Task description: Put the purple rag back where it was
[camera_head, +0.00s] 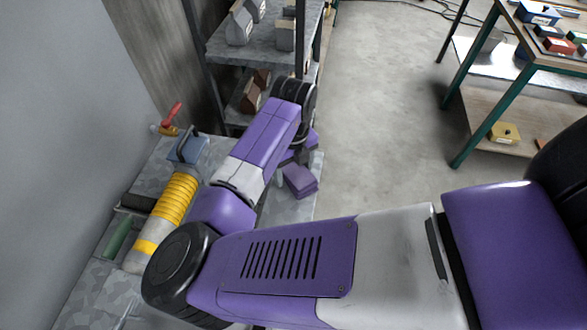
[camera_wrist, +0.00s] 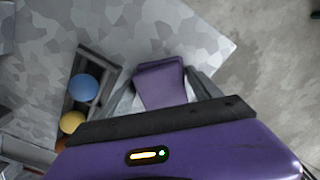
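The purple rag (camera_head: 300,180) is a folded block on the grey mottled bench top, near its right edge. In the wrist view the purple rag (camera_wrist: 160,83) shows between the two grey fingers of my gripper (camera_wrist: 164,90). The fingers are spread wider than the rag, with a pale gap at its right side, so my gripper looks open. The near end of the rag is hidden by my gripper's body. In the head view my arm hides most of the gripper.
A yellow-banded cylinder (camera_head: 170,205) lies left of my arm. A shelf (camera_head: 265,47) stands behind. Floor (camera_head: 385,110) is clear to the right, before a green-legged table (camera_head: 480,103).

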